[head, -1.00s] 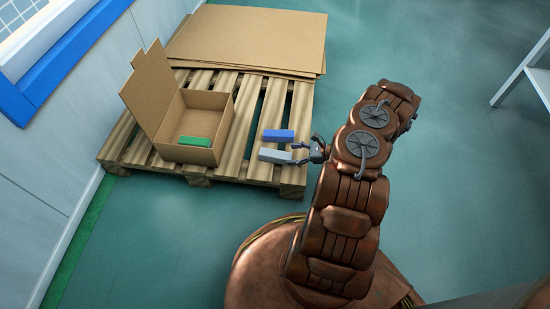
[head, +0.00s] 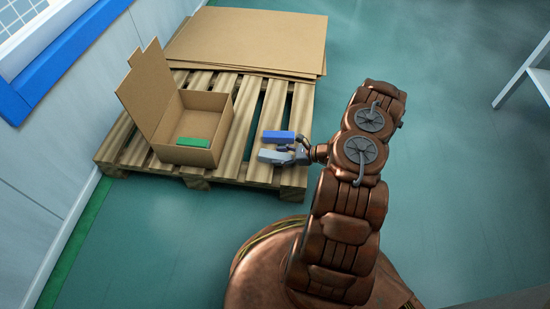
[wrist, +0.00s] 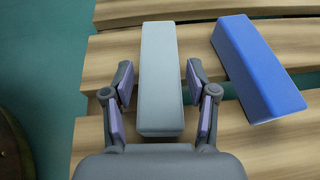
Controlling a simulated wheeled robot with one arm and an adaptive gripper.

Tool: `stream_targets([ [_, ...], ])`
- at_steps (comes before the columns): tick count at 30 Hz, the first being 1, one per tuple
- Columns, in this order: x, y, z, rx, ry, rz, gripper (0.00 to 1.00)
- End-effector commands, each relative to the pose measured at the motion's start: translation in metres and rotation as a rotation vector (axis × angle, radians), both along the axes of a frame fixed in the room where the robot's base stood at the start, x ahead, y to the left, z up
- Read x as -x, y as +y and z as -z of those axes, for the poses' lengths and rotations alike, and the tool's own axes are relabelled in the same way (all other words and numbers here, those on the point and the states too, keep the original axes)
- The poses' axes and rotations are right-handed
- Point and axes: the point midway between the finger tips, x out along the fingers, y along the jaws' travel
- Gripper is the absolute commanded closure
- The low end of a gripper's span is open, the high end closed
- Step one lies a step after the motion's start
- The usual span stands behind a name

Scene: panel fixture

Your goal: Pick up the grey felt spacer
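The grey felt spacer (head: 275,157) is a pale grey block lying on the wooden pallet's slats near its front right. In the wrist view the grey spacer (wrist: 161,80) lies lengthwise between the two fingers of my gripper (wrist: 160,100). The fingers are apart, with a gap showing on each side of the block. In the head view my gripper (head: 290,154) is at the block's right end. The underside of the block is hidden.
A blue block (head: 278,137) lies just behind the grey one, close to my right finger in the wrist view (wrist: 257,70). An open cardboard box (head: 186,155) holding a green block (head: 194,142) stands left on the pallet (head: 236,170). Cardboard sheets (head: 250,38) lie behind.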

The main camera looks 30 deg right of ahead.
Motion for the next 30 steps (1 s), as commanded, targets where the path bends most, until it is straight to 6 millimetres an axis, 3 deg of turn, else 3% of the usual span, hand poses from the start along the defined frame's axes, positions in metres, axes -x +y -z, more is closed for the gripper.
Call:
stream_targets([
  [9,0.0,0.0,0.0,0.0,0.0,0.0,0.77],
  [19,0.0,0.0,-0.007,0.0,0.0,-0.001,0.78],
  [26,-0.001,0.0,-0.044,0.0,-0.003,0.0,0.78],
  [30,0.026,0.014,-0.043,-0.004,0.001,0.004,0.78],
])
